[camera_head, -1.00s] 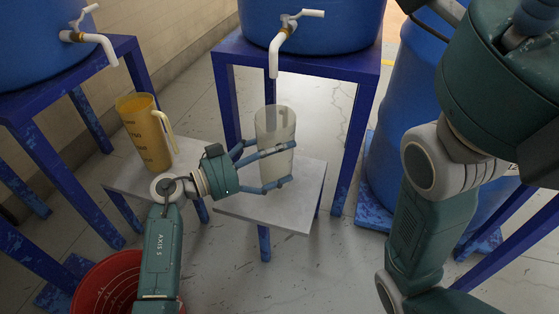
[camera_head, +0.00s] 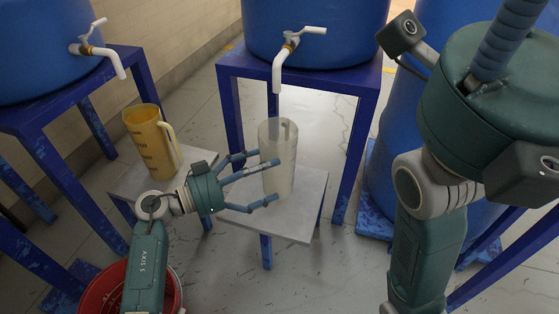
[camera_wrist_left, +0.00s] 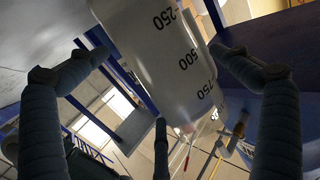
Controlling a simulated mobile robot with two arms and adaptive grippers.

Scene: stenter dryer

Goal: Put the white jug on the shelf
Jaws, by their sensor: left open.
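The white jug (camera_head: 283,150) is translucent and stands upright on a small grey-topped stand, below the middle tap. My left gripper (camera_head: 275,183) is open at the jug's left side, with fingers spread and their tips overlapping the jug in the head view. In the left wrist view the jug (camera_wrist_left: 165,55) shows black volume marks and sits between the spread fingers, with gaps visible at both sides. The grey shelf top (camera_head: 312,190) is bare around the jug. My right arm fills the right side of the head view; its gripper is not in view.
A yellow jug (camera_head: 152,140) stands on a similar stand (camera_head: 120,182) at left. Blue tanks with white taps (camera_head: 300,42) stand on blue frames above. A red bucket (camera_head: 100,290) is at lower left, partly behind my left arm. A blue barrel (camera_head: 400,120) stands at right.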

